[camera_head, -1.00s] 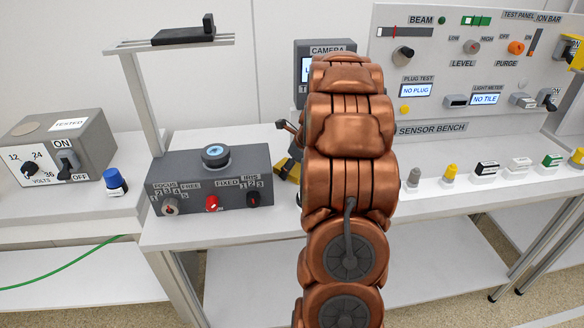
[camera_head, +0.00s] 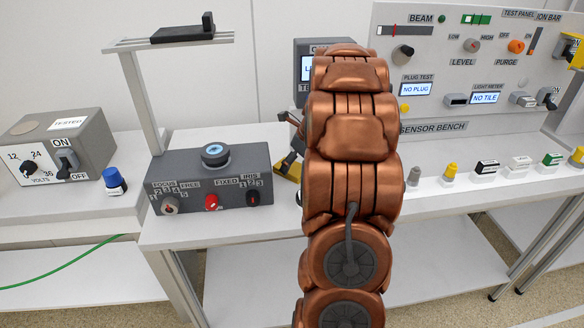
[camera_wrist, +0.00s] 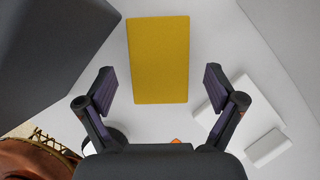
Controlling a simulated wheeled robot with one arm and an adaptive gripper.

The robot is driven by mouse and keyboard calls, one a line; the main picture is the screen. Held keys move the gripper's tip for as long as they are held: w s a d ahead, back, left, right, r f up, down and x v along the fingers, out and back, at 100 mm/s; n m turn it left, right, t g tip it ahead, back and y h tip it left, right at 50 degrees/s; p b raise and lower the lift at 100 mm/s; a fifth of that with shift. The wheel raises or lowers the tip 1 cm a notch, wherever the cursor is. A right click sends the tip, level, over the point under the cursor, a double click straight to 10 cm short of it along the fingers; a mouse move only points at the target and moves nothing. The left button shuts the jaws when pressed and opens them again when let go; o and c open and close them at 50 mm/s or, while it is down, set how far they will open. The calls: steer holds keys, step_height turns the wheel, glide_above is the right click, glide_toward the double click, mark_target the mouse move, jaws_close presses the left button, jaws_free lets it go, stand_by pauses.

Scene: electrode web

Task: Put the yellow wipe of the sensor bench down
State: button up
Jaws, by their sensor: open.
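The yellow wipe (camera_wrist: 158,60) is a flat yellow rectangle in the wrist view, on the pale bench top, straight ahead of my gripper (camera_wrist: 158,79). My gripper is open, with one dark finger to each side of the wipe's near part; no contact shows. In the head view, a yellow patch of the wipe (camera_head: 288,173) shows just left of my copper arm; the rest of it and most of my gripper are hidden behind the arm.
A dark grey control box (camera_head: 210,180) stands left of the wipe. White blocks (camera_wrist: 268,148) lie to the right in the wrist view. Several small plugs and tiles, such as a yellow-topped one (camera_head: 451,172), line the bench at right. The test panel (camera_head: 450,60) stands behind.

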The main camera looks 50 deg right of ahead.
mark_target(267, 170)
steer(key=v, duration=0.9)
steer(key=a+n, duration=0.2)
steer(key=a, duration=0.2)
steer(key=a+n+g, duration=0.1)
steer(key=a+n, duration=0.2)
steer(key=a, duration=0.2)
steer(key=s+a+n+y+b, duration=0.1)
steer(key=a+n, duration=0.1)
steer(key=a, duration=0.3)
steer(key=shift+r+n+g, duration=0.3)
steer(key=shift+n, duration=0.1)
steer(key=s+a+f+n+g, duration=0.1)
steer(key=s+a+n+g, duration=0.1)
steer(key=s+a+n, duration=0.55)
steer(key=s+a+f+n+g, duration=0.1)
steer(key=s+a+n, duration=0.4)
steer(key=a+n, duration=0.55)
steer(key=s+a+f+n+g+h, duration=0.1)
steer(key=s+a+f+n, duration=0.2)
steer(key=s, duration=0.9)
steer(key=a+n, duration=0.3)
steer(key=n, duration=0.2)
steer(key=shift+n+g+h, duration=0.3)
steer(key=shift+g, duration=0.1)
step_height(267, 170, up, 6)
steer(key=p, duration=0.6)
steer(key=shift+f, duration=0.35)
